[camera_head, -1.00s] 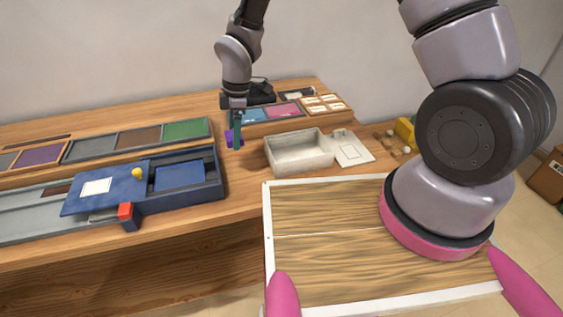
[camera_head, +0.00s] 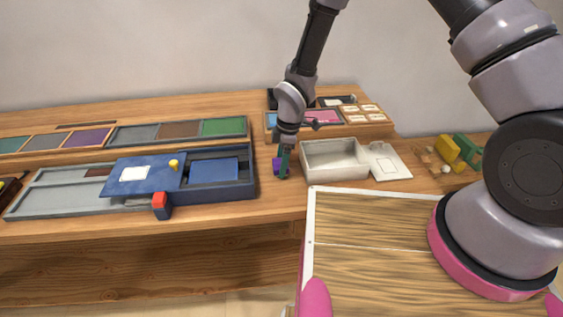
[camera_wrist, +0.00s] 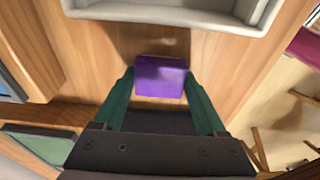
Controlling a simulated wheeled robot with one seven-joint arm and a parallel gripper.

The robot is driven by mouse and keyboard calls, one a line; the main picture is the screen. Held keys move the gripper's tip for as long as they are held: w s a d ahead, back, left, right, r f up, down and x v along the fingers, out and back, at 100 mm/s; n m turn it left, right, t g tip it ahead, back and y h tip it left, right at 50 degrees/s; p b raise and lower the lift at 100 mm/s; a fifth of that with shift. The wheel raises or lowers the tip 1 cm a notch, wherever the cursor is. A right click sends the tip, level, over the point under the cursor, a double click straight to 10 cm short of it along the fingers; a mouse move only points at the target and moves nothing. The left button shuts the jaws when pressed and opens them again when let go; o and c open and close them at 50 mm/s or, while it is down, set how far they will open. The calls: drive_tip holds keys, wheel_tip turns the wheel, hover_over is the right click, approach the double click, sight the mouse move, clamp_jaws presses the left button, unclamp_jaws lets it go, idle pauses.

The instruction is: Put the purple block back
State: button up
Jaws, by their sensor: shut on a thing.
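The purple block (camera_head: 279,166) is between the green fingers of my gripper (camera_head: 284,164), over the strip of table between the blue box and the white open bin. In the wrist view the purple block (camera_wrist: 160,77) sits between the two fingertips, with my gripper (camera_wrist: 160,88) shut on it. I cannot tell whether the block touches the table. A purple panel (camera_head: 88,139) lies in the panel row at the back left.
The blue box (camera_head: 257,185) with a sliding lid (camera_head: 143,174) and a red cube handle (camera_head: 160,199) is left of my gripper. The white bin (camera_head: 335,174) and its flat lid (camera_head: 390,166) are to the right. Yellow and green blocks (camera_head: 447,148) lie farther right.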

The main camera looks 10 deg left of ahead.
drive_tip(key=o, duration=1.4)
drive_tip(key=shift+f, duration=0.15)
wheel_tip(320, 180, up, 12)
drive_tip(key=d, duration=0.1)
drive_tip(key=shift+w+d, duration=0.2)
drive_tip(key=shift+d, duration=0.15)
